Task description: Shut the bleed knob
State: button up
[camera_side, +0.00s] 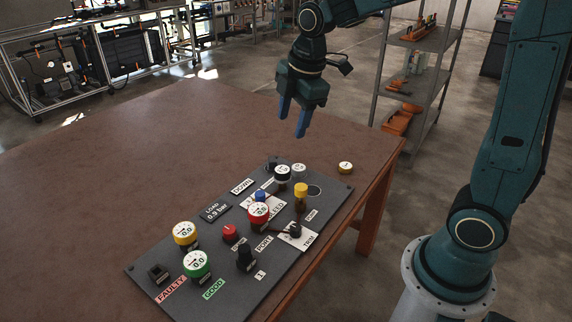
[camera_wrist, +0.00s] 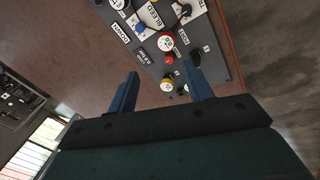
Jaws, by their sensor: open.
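A dark panel (camera_side: 215,270) lies on the brown table. The white BLEED label (camera_side: 275,209) is near its middle, with a small blue knob (camera_side: 261,196) beside it; I take this as the bleed knob. A red-rimmed gauge (camera_side: 258,211) partly hides it in the side view. In the wrist view the blue knob (camera_wrist: 141,27) and the BLEED label (camera_wrist: 152,13) show near the top. Whether the knob is open or shut is too small to tell. My gripper (camera_side: 293,124) is open and empty, high above the panel's far end, touching nothing; its fingers also show in the wrist view (camera_wrist: 161,72).
Around the blue knob stand a red button (camera_side: 230,232), a yellow knob (camera_side: 301,190), a black TRIM knob (camera_side: 295,230) and several gauges. The table's left side (camera_side: 110,170) is clear.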

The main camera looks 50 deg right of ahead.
jog(key=w+d+f+n+g, duration=0.2)
jog(key=w+f+n, duration=0.5)
jog(key=w+f, duration=0.2)
jog(key=n, duration=0.6)
send_over(260, 193)
notch_tip(260, 193, down, 12)
jog(key=shift+r+g, duration=0.1)
jog(key=shift+g, duration=0.3)
jog(key=shift+f, duration=4.65)
jog(key=shift+f, duration=0.3)
jog(key=shift+c, duration=0.4)
grip_shut()
